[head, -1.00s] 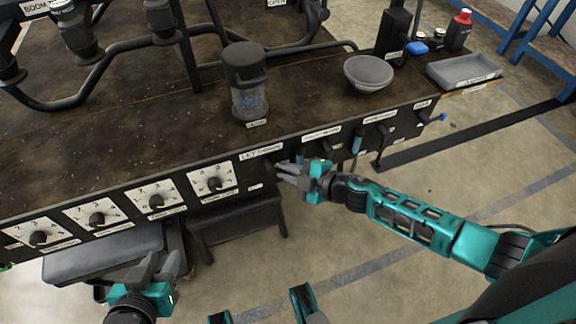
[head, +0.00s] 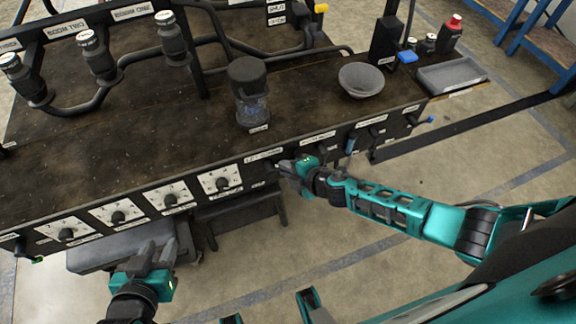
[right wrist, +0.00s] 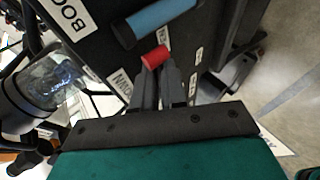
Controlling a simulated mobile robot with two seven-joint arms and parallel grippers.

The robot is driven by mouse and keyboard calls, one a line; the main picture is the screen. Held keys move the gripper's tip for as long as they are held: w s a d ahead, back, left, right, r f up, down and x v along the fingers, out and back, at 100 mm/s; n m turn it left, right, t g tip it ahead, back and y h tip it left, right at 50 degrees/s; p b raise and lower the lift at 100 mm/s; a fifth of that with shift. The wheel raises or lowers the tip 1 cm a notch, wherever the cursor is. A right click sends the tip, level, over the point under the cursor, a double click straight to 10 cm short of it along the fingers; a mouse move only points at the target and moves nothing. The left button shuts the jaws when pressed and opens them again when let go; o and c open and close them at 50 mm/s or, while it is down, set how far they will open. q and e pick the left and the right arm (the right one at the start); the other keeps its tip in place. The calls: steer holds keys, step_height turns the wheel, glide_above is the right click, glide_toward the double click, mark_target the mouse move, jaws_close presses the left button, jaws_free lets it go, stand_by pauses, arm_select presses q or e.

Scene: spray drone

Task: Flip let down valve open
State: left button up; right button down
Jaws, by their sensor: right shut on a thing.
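The let down valve has a small red-tipped handle (right wrist: 155,57) on the dark front panel. Its white label (head: 265,155) is above my right gripper in the head view, and part of the word DOWN (right wrist: 123,83) shows upside down in the right wrist view. My right gripper (head: 281,166) is at the panel, shut on the red handle; its fingers (right wrist: 163,75) lie around it in the right wrist view. They hide most of the handle in the head view. My left gripper (head: 160,246) is open and empty in front of the panel's left part, clear of the dials.
A blue handle (right wrist: 160,18) sits close to the red one. Several dials (head: 221,181) line the left. A clear jar (head: 252,105) and a grey bowl (head: 361,79) are on top.

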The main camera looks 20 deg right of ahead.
steer(key=shift+w+d+r, duration=0.1)
steer(key=shift+w+d, duration=0.15)
steer(key=c, duration=1.3)
jaws_free()
steer(key=shift+o, duration=0.5)
steer(key=shift+s+a, duration=0.1)
steer(key=shift+s, duration=0.1)
